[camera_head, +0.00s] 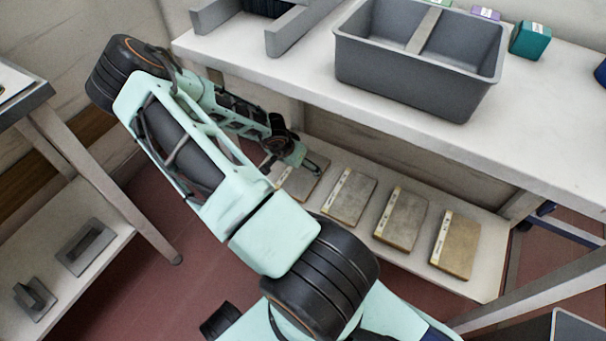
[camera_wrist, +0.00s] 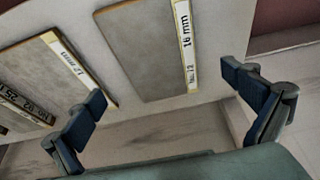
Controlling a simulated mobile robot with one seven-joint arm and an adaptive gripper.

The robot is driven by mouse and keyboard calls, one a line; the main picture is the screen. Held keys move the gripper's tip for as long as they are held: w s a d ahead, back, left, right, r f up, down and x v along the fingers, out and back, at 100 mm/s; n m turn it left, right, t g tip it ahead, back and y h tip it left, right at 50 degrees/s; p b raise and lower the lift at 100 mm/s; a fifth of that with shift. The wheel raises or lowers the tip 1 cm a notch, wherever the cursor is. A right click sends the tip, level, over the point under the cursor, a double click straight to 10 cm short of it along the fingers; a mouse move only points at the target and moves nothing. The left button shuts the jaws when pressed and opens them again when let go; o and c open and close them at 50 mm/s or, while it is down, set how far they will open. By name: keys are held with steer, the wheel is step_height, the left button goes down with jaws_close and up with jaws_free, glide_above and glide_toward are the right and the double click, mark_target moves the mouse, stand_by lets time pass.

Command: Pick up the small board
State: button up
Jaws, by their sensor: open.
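Several flat grey-brown boards, each with a pale label strip along one edge, lie in a row on the low shelf. The leftmost board (camera_head: 302,180) is partly hidden by my gripper (camera_head: 306,163), which hangs over it. In the wrist view my gripper (camera_wrist: 167,95) is open and empty, fingers wide apart. A board (camera_wrist: 142,55) marked "16 mm" lies beyond the fingertips, between their lines. A second board (camera_wrist: 45,75), marked "12 mm", lies to its left, partly behind the left finger. Which board is the small one I cannot tell.
The low shelf (camera_head: 478,284) sits under a white worktop (camera_head: 420,120) that carries a grey divided bin (camera_head: 410,75) and a teal box (camera_head: 530,40). A table leg (camera_head: 110,185) stands at left. Bare shelf shows around the boards.

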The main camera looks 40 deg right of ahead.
mark_target(303, 172)
steer(key=b+x, duration=0.2)
steer(key=x, duration=0.5)
steer(key=shift+s+d+r, duration=0.1)
steer(key=shift+d, duration=0.05)
steer(key=shift+r, duration=0.1)
steer(key=c, duration=1.2)
steer(key=shift+o, duration=0.2)
